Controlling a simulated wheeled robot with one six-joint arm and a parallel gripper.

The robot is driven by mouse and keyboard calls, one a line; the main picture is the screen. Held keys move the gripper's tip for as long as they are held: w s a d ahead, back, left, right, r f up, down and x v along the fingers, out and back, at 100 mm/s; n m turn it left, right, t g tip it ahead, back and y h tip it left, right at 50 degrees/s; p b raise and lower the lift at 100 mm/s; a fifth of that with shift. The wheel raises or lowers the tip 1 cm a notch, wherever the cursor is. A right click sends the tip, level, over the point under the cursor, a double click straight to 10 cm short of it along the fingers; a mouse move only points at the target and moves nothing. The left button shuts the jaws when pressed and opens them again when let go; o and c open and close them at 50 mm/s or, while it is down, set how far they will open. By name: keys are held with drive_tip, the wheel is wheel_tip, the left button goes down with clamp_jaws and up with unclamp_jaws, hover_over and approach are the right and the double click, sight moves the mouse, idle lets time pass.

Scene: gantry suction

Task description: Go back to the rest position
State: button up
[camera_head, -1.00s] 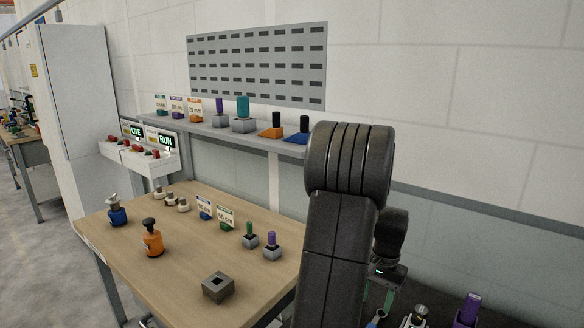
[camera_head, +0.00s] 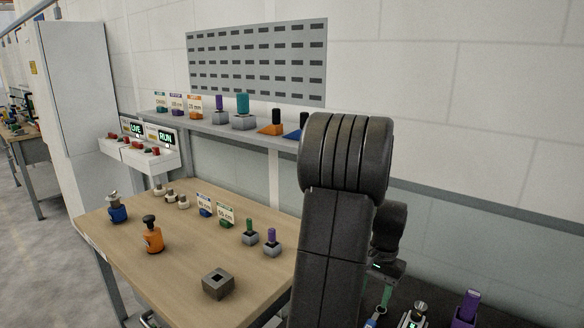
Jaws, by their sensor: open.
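My black arm stands upright in the right half of the head view and hides part of the scene. My gripper (camera_head: 377,296) shows partly behind the arm, low in the picture, pointing down with its fingers apart. I see nothing held between the fingers, though the arm covers part of them. It is over the dark area right of the wooden table (camera_head: 185,270).
The table holds a grey square socket block (camera_head: 218,284), an orange bottle (camera_head: 152,236), a blue bottle (camera_head: 117,208) and small pegs in blocks. A purple item (camera_head: 467,307) stands near my gripper.

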drive_tip(key=w+a+m+t+y+b, duration=0.1)
drive_tip(key=w+a+m+y, duration=0.3)
drive_tip(key=a, duration=0.6)
drive_tip(key=w+a+m+y+b, duration=0.15)
drive_tip(key=a+y, duration=0.35)
drive_tip(key=a, duration=0.5)
drive_tip(key=w+a+r+m+t+y+b, duration=0.1)
drive_tip(key=w+a+r+m+t+y, duration=0.4)
drive_tip(key=a+r+t, duration=0.5)
drive_tip(key=shift+w+a+r+y+b, duration=0.3)
drive_tip(key=shift+w+a+r+y, duration=0.55)
drive_tip(key=shift+a+r, duration=0.5)
drive_tip(key=shift+s+d+r, duration=0.1)
drive_tip(key=shift+d+r, duration=0.05)
